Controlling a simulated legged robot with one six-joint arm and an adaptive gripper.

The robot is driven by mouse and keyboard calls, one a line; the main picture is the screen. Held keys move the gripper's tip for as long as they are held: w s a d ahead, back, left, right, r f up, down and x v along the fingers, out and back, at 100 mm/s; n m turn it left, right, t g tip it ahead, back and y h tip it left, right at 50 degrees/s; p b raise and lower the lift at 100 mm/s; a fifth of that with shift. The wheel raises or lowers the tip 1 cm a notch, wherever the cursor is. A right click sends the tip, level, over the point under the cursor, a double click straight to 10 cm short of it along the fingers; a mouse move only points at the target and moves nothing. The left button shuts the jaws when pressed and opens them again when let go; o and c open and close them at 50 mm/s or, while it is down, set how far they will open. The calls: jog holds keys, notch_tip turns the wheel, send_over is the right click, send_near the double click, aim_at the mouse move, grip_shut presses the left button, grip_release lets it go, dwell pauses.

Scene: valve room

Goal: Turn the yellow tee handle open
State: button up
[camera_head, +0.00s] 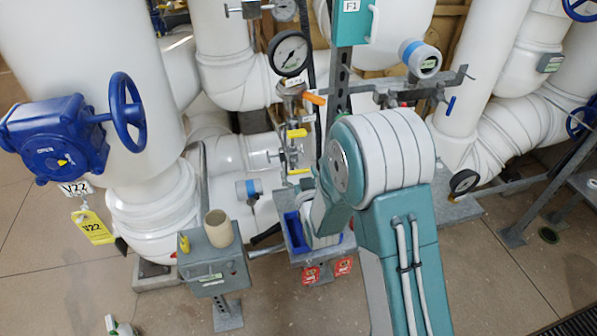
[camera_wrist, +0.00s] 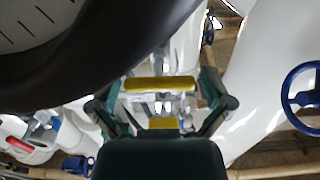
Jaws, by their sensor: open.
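In the wrist view a yellow tee handle (camera_wrist: 160,84) lies as a level bar between the two fingers of my gripper (camera_wrist: 161,97). The gripper is open, with one finger to each side of the bar; I cannot tell whether either touches it. A smaller yellow piece (camera_wrist: 163,123) shows below the bar, partly hidden by the dark gripper body. In the head view two yellow handles, an upper one (camera_head: 297,133) and a lower one (camera_head: 298,171), sit on the grey valve fittings left of my arm. My gripper is hidden there.
A large dark-rimmed gauge (camera_wrist: 70,60) fills the upper left of the wrist view, close to the gripper. In the head view a gauge (camera_head: 290,53) and an orange lever (camera_head: 315,99) stand above the handles. A blue tray (camera_head: 296,232) is below, and white pipes surround them.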

jog(key=c, duration=0.9)
